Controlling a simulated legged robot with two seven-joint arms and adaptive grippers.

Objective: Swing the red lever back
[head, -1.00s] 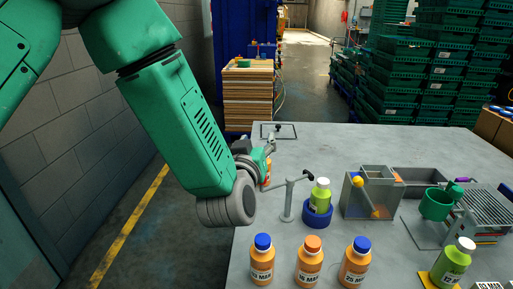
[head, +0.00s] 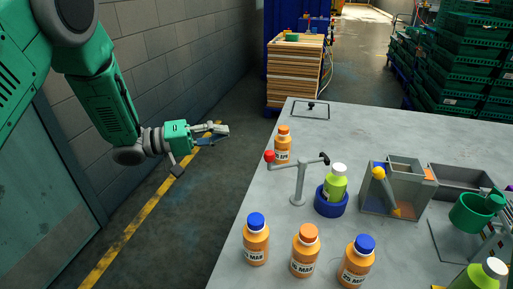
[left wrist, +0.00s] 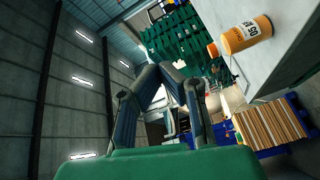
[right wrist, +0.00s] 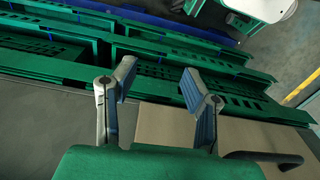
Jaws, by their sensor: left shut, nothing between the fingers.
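The lever's red ball knob (head: 269,156) is at the left end of a thin grey bar on an upright grey post (head: 298,185) near the table's left edge. The bar's other end (head: 324,158) is black and reaches toward a green bottle (head: 337,182) in a blue ring holder (head: 330,205). My left gripper (head: 224,129) is shut and empty, off the table's left side, apart from the knob. Its fingers also show in the left wrist view (left wrist: 170,72). My right gripper (right wrist: 158,75) is open and empty in the right wrist view, outside the head view.
An orange bottle (head: 283,146) stands just behind the knob; an orange bottle also shows in the left wrist view (left wrist: 245,36). Several bottles line the table's front, including a blue-capped one (head: 256,240). A divided grey bin (head: 405,170) stands right. The table's back middle is clear.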

